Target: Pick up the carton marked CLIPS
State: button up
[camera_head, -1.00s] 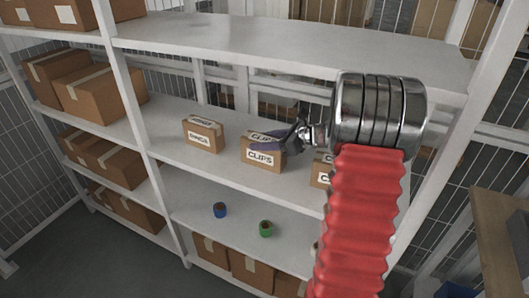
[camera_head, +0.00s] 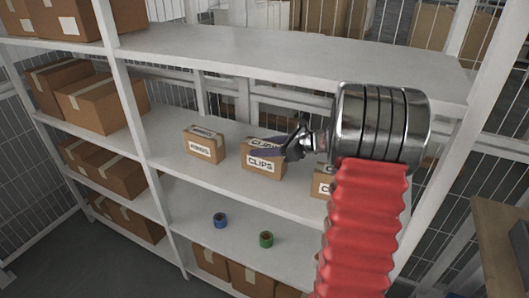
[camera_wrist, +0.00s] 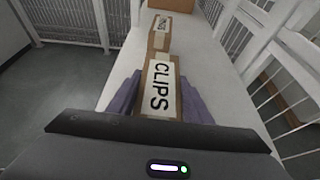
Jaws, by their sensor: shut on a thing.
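The carton marked CLIPS (camera_head: 263,163) is a small brown box with white labels on the middle shelf (camera_head: 170,135). In the wrist view the CLIPS carton (camera_wrist: 160,91) sits between the two purple fingers, one on each side.
Another labelled carton (camera_head: 204,145) stands to the left, its text blurred. A third carton (camera_head: 323,182) at the right is partly hidden by my arm. A blue roll (camera_head: 220,220) and a green roll (camera_head: 266,239) lie on the shelf below. The upper shelf (camera_head: 300,60) hangs above.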

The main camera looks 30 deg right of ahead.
jog(key=shift+r, duration=0.55)
jog(key=s+a, duration=0.4)
jog(key=a, duration=0.3)
jog(key=s+a, duration=0.5)
jog(key=a, duration=0.3)
jog(key=shift+a+r, duration=0.3)
jog(key=shift+r, duration=0.05)
jog(key=shift+f, duration=0.1)
